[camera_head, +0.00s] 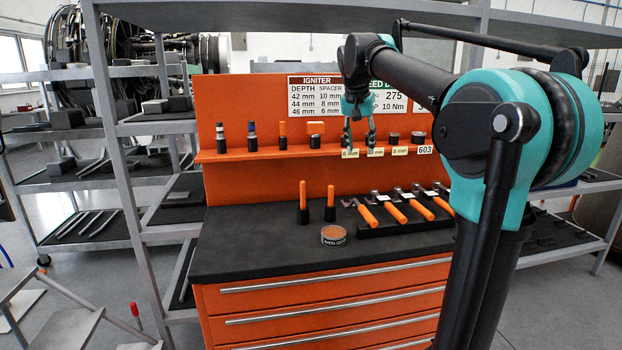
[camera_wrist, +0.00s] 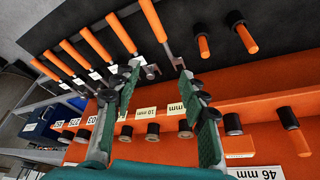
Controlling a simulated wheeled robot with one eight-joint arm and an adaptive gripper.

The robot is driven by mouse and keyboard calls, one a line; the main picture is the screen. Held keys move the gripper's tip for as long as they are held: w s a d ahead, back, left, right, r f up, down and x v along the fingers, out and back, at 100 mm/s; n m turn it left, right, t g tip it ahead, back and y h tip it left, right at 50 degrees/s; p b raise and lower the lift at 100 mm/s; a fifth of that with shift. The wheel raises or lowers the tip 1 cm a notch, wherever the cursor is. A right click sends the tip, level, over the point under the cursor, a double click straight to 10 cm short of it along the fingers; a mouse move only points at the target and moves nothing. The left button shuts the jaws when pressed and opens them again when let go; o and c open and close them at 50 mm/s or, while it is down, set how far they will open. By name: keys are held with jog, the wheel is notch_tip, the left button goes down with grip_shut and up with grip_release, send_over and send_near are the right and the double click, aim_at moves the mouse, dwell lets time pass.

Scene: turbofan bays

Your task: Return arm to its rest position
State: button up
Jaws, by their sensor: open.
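My gripper (camera_head: 359,134) hangs in front of the orange back panel, near the labelled shelf, in the head view. In the wrist view its two green-padded fingers (camera_wrist: 158,115) stand wide apart with nothing between them. My teal and black arm reaches in from the right, its forearm stretched over the workbench. The fingertips appear in front of the spacer shelf (camera_head: 240,153); whether they touch anything there I cannot tell.
The black worktop (camera_head: 255,247) holds orange-handled tools (camera_head: 395,211), two upright orange-handled pieces (camera_head: 303,200) and a round tin (camera_head: 333,236). A grey metal rack (camera_head: 125,130) stands at left, and the orange drawer cabinet (camera_head: 330,315) is below.

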jog(key=s+d+f+n, duration=0.1)
jog(key=s+f, duration=0.3)
jog(key=f, duration=0.3)
jog(key=s+d+f+n+y, duration=0.1)
jog(key=s+f, duration=0.2)
jog(key=f, duration=0.5)
jog(key=s+d+f, duration=0.2)
jog(key=s+f, duration=0.2)
jog(key=f, duration=0.3)
jog(key=s+f+n, duration=0.2)
jog(key=s+f, duration=1.5)
jog(key=shift+s+d+f+n+y, duration=0.15)
jog(key=shift+d+f+n+y, duration=0.15)
jog(key=shift+d+f+y, duration=0.1)
